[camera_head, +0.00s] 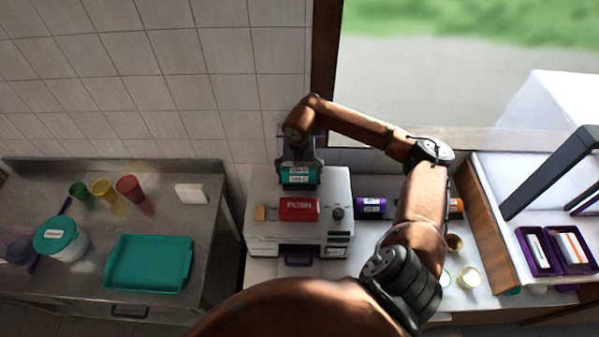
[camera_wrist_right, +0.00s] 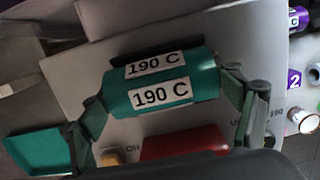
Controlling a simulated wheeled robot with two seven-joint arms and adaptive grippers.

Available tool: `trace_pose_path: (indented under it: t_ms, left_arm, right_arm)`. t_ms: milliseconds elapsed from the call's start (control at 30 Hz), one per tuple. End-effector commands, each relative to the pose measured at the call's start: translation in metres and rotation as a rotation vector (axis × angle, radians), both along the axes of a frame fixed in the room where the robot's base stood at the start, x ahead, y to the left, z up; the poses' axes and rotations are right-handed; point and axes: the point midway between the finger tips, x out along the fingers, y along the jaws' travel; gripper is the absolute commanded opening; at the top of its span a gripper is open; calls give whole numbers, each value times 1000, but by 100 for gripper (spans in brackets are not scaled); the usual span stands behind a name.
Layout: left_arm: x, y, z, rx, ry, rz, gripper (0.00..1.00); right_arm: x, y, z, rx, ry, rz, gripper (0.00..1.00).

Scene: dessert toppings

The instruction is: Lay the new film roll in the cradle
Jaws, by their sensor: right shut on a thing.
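The film roll (camera_head: 299,178) is a teal cylinder with white labels. In the right wrist view the roll (camera_wrist_right: 190,84) reads "190 C". My right gripper (camera_head: 300,168) is shut on it, one finger at each end, as the right wrist view of the gripper (camera_wrist_right: 165,105) shows. The roll is at the back of the white machine (camera_head: 262,229). A dark strip (camera_wrist_right: 150,48), perhaps part of the cradle, shows behind the roll. I cannot tell whether the roll touches the machine. My left gripper is not in view.
A red block (camera_head: 299,210) and a yellow button (camera_head: 260,213) are on the machine. A purple roll (camera_head: 371,208) lies to its right. My right arm passes over the counter there. A teal tray (camera_head: 148,263) and several cups are on the left metal table (camera_head: 85,300).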

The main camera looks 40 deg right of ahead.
Motion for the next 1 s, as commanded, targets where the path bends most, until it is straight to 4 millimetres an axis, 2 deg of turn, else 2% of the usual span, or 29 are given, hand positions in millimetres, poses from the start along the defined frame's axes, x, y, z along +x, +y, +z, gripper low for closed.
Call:
trace_pose_path:
  t_ms: [33, 133, 167, 367, 500, 633, 1000]
  left_arm:
    - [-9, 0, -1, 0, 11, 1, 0]
    - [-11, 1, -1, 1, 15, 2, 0]
    - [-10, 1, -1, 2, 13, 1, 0]
    - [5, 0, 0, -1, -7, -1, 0]
    - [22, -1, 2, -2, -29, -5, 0]
    - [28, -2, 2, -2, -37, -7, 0]
    - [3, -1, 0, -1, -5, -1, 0]
  right_arm:
    - [0, 0, 1, 0, 0, 0, 40]
    - [0, 0, 1, 0, 0, 0, 40]
    - [-1, -1, 1, 0, 0, -1, 85]
    - [-1, 0, 0, 0, 1, -1, 99]
    - [-1, 0, 0, 0, 1, -1, 100]
    - [-1, 0, 0, 0, 3, 0, 100]
    - [-1, 0, 0, -1, 2, -1, 100]
